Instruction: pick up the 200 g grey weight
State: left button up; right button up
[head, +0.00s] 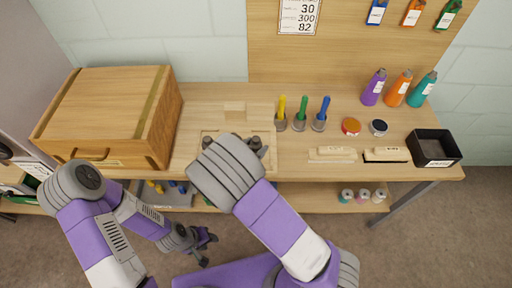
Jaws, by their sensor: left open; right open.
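I cannot make out a grey weight for certain; part of the table is hidden behind my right forearm and wrist. My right gripper (236,146) is over the table's front middle, above a pale wooden tray or board (208,134). Its dark fingertips show on either side of the wrist, spread apart; what lies between them is hidden. My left gripper (207,246) is low in front of the table, open and empty, away from the tabletop.
A wooden box (108,105) fills the table's left end. Yellow, green and blue tools stand in grey holders (300,124). Right of them are an orange-lidded jar (351,126), a dark-lidded jar (379,127), two blocks, bottles (397,90) and a black tray (419,149). A lower shelf holds small items.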

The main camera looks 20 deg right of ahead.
jog(key=shift+w+d+f, duration=0.15)
jog(key=shift+w+d, duration=0.1)
jog(key=shift+w, duration=0.05)
jog(key=c, duration=0.9)
